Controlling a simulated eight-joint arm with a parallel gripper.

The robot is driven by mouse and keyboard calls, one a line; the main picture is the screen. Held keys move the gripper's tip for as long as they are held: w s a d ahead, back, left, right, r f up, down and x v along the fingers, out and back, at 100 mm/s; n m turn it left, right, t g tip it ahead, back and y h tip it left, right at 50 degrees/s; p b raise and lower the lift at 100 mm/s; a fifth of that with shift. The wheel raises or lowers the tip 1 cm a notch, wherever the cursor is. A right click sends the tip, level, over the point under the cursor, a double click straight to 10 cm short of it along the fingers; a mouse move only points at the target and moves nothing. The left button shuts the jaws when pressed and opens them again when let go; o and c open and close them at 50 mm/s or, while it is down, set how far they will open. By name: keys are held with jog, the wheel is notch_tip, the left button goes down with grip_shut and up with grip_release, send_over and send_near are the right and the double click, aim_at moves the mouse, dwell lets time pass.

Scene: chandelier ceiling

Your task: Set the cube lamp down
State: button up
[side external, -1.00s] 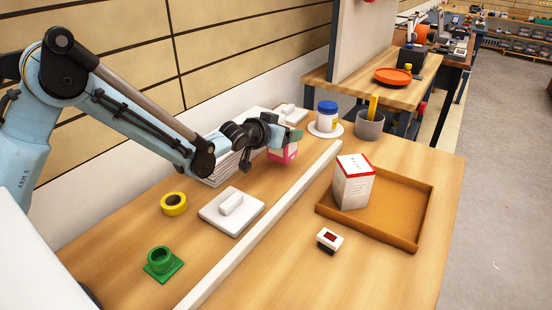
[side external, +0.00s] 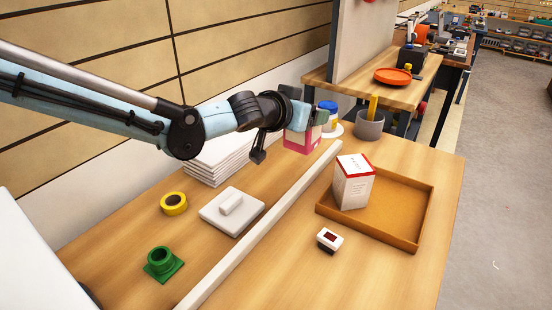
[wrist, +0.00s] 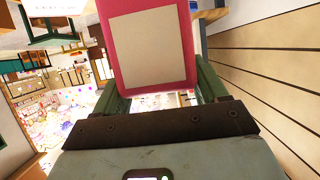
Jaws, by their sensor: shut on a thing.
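The cube lamp (side external: 301,141) is a pink-red box with a pale panel. It is held in the air above the table, near the far end of the long white bar. In the wrist view the cube lamp (wrist: 152,48) fills the upper middle, with its beige face framed in red. My gripper (side external: 304,116) is shut on it. In the wrist view my gripper (wrist: 155,88) has one green finger on each side of it. The lamp's underside and the surface right below it are hidden.
A white bar (side external: 262,228) divides the table. Right of it are an orange-brown tray (side external: 400,233) bearing a red-and-white carton (side external: 353,185), and a small white device (side external: 330,240). Left are white stacked sheets (side external: 219,160), a white block plate (side external: 232,211), yellow tape (side external: 173,203) and a green part (side external: 162,263).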

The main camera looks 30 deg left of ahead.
notch_tip(320, 180, up, 2)
jog(key=shift+r, duration=0.1)
jog(key=shift+s+d, duration=0.2)
jog(key=shift+d, duration=0.3)
jog(key=s+d+m+g+h, duration=0.4)
jog(key=s+d+m+h, duration=0.25)
jog(key=s+d, duration=0.6)
jog(key=s+d+m+g+h, duration=0.6)
jog(key=s+d, duration=0.4)
jog(key=d, duration=0.5)
jog(key=shift+m+t, duration=0.45)
jog(key=shift+t, duration=0.45)
jog(key=shift+w+a+f, duration=0.5)
jog(key=shift+w+f, duration=1.45)
jog(key=shift+f, duration=0.7)
jog(key=shift+w+a+f, duration=0.5)
jog(key=shift+w+f, duration=1.45)
jog(key=shift+f, duration=0.65)
jog(key=shift+w+a+f, duration=0.5)
jog(key=shift+w+f, duration=1.45)
jog(key=shift+f, duration=0.7)
